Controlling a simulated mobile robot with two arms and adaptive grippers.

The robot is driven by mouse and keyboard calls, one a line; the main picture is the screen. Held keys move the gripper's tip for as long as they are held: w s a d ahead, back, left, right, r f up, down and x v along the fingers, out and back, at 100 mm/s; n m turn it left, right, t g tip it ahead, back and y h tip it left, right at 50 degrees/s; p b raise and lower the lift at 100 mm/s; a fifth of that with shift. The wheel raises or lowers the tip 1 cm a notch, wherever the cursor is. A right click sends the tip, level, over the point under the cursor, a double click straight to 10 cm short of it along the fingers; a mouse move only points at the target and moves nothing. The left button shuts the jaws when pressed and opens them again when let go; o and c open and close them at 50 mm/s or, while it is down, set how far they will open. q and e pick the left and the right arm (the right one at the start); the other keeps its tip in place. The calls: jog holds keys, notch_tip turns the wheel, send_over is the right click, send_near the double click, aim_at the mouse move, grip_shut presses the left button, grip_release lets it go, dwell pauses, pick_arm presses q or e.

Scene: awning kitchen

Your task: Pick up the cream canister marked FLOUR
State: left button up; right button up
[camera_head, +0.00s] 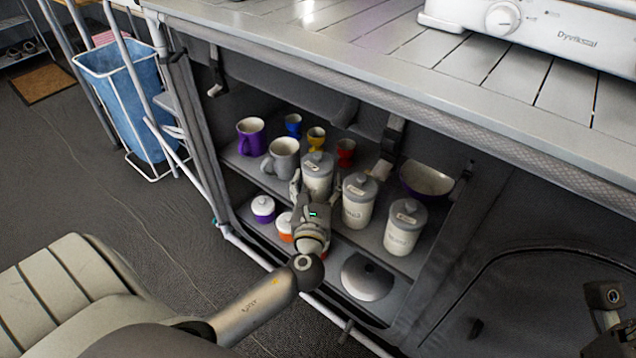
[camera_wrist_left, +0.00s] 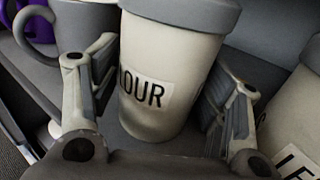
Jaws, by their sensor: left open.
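The cream FLOUR canister (camera_head: 318,168) with a grey lid stands upright on the upper shelf of the open cabinet, leftmost of three similar canisters. In the left wrist view the canister (camera_wrist_left: 160,60) shows "LOUR" on its label; the first letter is cut off from sight. My left gripper (camera_head: 314,196) is open in front of the canister. In the wrist view its fingers (camera_wrist_left: 160,105) stand on either side of the canister, with gaps showing. Part of my right gripper (camera_head: 606,312) shows at the lower right edge, and its opening is unclear.
Two more canisters (camera_head: 358,203) (camera_head: 404,228) stand close on the right. A grey mug (camera_head: 284,158) and purple mug (camera_head: 250,138) stand left, with small coloured cups (camera_head: 316,138) behind. A purple bowl (camera_head: 427,180) is at right. Lidded jars (camera_head: 263,208) and a grey lid (camera_head: 367,277) sit lower.

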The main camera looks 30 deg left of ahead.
pick_arm(q)
jog(key=c, duration=0.8)
jog(key=shift+r, duration=0.1)
jog(key=shift+c, duration=0.2)
